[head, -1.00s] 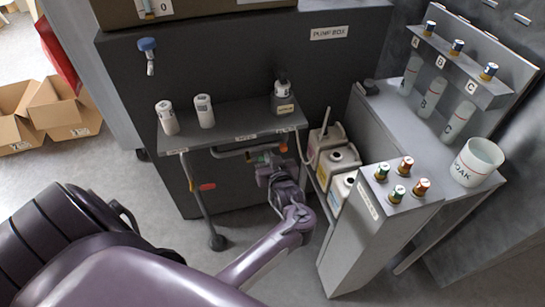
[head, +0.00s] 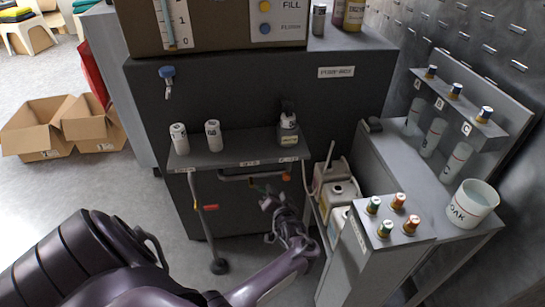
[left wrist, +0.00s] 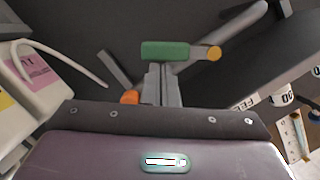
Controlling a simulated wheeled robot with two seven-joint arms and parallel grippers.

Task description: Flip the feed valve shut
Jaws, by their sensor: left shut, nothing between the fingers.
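Piping runs under the grey shelf (head: 232,150) on the front of the dark box. A valve with a green handle (left wrist: 165,50) sits there, with a yellow end (left wrist: 214,53) beside it. The green handle shows small in the head view (head: 261,187). A red handle (head: 210,207) is on the left vertical pipe. I cannot read which valve is the feed valve; a partly cut label (left wrist: 245,103) seems to start with FEE. My left gripper (head: 267,201) is shut and empty, just below the green handle; its fingers (left wrist: 161,70) overlap the handle's lower edge, contact unclear. My right gripper is not in view.
White jugs (head: 340,190) stand right of the gripper, beside a grey cabinet with several coloured knobs (head: 398,201). Bottles (head: 213,135) stand on the shelf above. An orange part (left wrist: 130,97) is close beside the fingers. Open floor lies to the left.

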